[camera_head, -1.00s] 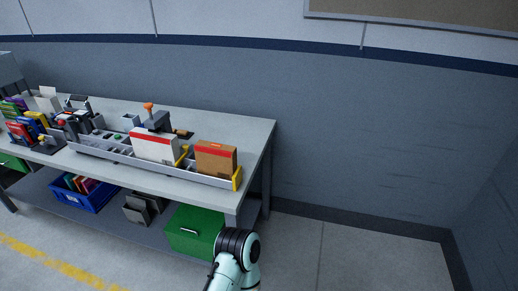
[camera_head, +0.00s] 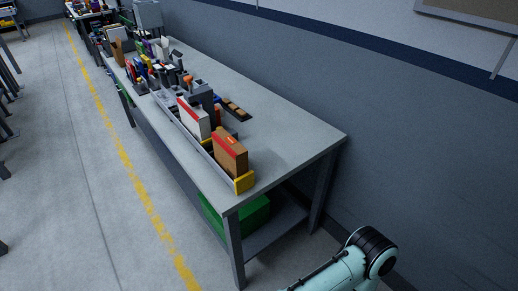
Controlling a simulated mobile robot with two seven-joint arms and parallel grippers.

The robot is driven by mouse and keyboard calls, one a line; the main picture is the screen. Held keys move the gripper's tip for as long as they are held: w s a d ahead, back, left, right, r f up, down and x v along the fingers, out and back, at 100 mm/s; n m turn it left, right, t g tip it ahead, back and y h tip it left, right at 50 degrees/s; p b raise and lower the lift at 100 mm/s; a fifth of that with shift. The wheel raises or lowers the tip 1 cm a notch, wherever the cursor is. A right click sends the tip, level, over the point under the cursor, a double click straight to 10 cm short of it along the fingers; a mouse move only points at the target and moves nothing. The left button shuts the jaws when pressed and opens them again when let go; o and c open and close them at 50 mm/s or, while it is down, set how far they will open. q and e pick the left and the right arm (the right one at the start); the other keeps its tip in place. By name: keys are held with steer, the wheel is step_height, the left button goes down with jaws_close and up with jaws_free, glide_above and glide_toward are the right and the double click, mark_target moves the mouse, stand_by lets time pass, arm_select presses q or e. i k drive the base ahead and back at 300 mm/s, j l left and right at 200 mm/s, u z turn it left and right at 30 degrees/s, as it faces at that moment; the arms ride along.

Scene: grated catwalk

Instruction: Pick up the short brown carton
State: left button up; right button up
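The short brown carton (camera_head: 229,156) has a red band near its top. It stands upright at the near end of a long grey tray (camera_head: 204,153) on the workbench. A white carton (camera_head: 192,119) with a red band stands behind it in the same tray. One of my arms shows at the bottom right, below the bench and well apart from the carton, but no gripper fingers are visible. Neither gripper is in view.
The grey workbench (camera_head: 290,126) runs from the near right to the far left, with its back along the wall. A green box (camera_head: 254,213) sits on its lower shelf. Several tools and boxes crowd the far part. The floor (camera_head: 120,220) left of the bench is open.

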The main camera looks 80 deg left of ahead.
mark_target(235, 169)
steer(key=i+u, duration=0.15)
steer(key=u, duration=1.5)
